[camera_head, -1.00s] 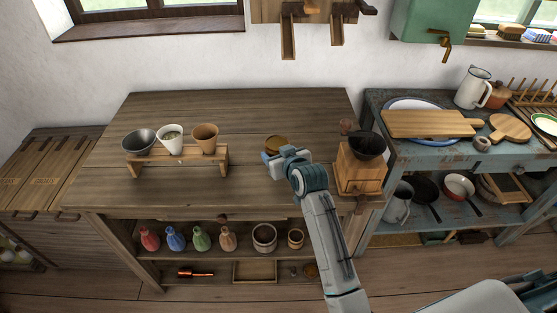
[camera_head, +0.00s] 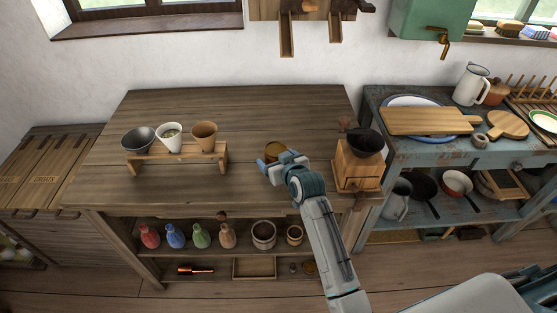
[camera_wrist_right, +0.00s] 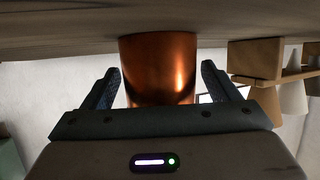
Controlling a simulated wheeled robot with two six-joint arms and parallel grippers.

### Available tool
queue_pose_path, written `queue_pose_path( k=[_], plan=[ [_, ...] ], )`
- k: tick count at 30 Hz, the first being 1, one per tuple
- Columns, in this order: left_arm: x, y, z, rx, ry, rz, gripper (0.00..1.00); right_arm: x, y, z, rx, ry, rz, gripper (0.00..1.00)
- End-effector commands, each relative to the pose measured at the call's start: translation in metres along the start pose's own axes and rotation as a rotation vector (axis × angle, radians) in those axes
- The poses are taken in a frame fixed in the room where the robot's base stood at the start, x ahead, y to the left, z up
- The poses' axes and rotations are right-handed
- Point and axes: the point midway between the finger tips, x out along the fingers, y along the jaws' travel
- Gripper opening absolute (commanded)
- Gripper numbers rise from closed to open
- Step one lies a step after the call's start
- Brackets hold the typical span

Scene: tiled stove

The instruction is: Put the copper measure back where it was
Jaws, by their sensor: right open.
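A copper-coloured round vessel, which looks like the copper measure (camera_head: 275,150), stands on the wooden worktable (camera_head: 270,103), left of the coffee grinder. My right gripper (camera_head: 274,163) is at its near side, low over the tabletop. In the right wrist view, which is upside down, the copper vessel (camera_wrist_right: 160,68) lies between the two blue fingers of the right gripper (camera_wrist_right: 160,88). The fingers are open, with a narrow gap on each side. The vessel's lower part is partly hidden by the gripper in the head view. My left gripper is not in view.
A wooden grinder (camera_head: 358,165) stands right of my right gripper. A wooden rack (camera_head: 178,158) with three cups is to the left. The shelf below holds several bottles, jars and an orange-copper handled tool (camera_head: 195,269). The table's back is clear.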

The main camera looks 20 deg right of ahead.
Motion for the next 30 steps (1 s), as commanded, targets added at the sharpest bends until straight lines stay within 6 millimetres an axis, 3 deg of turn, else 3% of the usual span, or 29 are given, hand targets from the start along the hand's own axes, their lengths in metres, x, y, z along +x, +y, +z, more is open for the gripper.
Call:
queue_pose_path(
  k=[5,21,30],
  plan=[
    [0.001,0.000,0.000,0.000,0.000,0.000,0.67,-0.011,0.000,-0.001,0.000,0.000,0.000,0.82],
    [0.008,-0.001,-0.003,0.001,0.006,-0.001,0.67,-0.109,0.000,-0.002,0.000,0.000,0.000,0.82],
    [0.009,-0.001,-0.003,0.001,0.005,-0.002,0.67,-0.121,0.000,-0.002,0.000,0.000,0.000,0.82]
  ],
)
